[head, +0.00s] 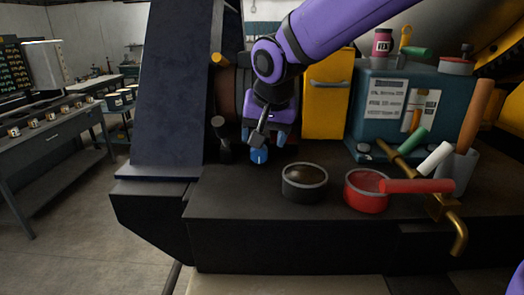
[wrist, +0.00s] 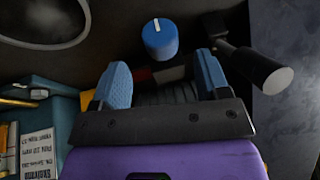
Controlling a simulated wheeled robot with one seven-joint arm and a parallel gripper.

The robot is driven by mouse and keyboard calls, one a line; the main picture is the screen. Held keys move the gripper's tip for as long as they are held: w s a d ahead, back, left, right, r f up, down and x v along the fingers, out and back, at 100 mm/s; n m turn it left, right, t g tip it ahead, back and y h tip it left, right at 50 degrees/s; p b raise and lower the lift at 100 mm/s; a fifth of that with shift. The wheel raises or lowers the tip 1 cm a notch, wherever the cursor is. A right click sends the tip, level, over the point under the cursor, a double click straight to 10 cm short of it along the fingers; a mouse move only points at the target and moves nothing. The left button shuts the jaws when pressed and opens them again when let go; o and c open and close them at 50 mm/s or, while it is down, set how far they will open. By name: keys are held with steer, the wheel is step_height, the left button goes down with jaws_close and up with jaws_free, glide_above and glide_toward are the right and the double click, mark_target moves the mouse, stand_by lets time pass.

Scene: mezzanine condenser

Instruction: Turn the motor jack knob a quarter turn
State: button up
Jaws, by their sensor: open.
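The motor jack knob is a small blue round knob with a white pointer line on top. In the head view the knob (head: 259,156) stands on the dark bench top just below my gripper (head: 267,135). In the wrist view the knob (wrist: 160,38) lies beyond the fingertips, roughly centred between them. My gripper (wrist: 160,68) has its two blue finger pads apart with nothing between them. The pads do not appear to touch the knob. The white line points nearly straight up in the wrist view, tilted slightly left.
A dark cylindrical handle (wrist: 258,68) sticks out close to the right finger in the wrist view. A dark-filled round tin (head: 304,182) and a red tin (head: 366,190) stand right of the knob. A yellow cabinet (head: 327,105) and a teal box (head: 375,115) stand behind.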

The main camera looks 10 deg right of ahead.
mark_target(259, 162)
steer(key=x, duration=0.5)
steer(key=shift+w+f, duration=0.15)
steer(key=shift+f, duration=0.2)
steer(key=shift+a, duration=0.1)
steer(key=c, duration=0.9)
